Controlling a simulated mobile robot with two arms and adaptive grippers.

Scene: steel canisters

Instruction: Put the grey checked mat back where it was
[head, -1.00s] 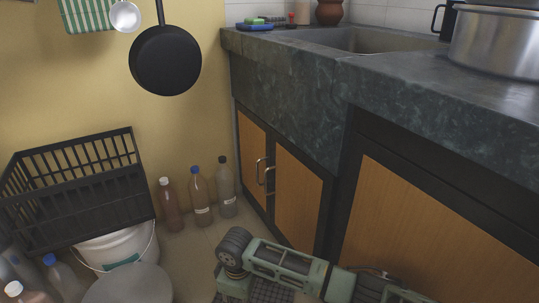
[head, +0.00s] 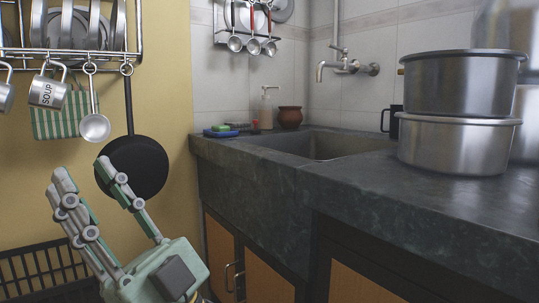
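The grey checked mat is not seen in the head view now. My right gripper (head: 84,173) is at the lower left, fingers pointing up. My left gripper is not in view.
A dark stone counter (head: 390,195) with a sink (head: 320,146) runs along the right. Stacked steel canisters (head: 455,145) stand on it. A rack with hanging mugs (head: 47,92) and a ladle (head: 95,127) is upper left. A black crate (head: 40,272) is below.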

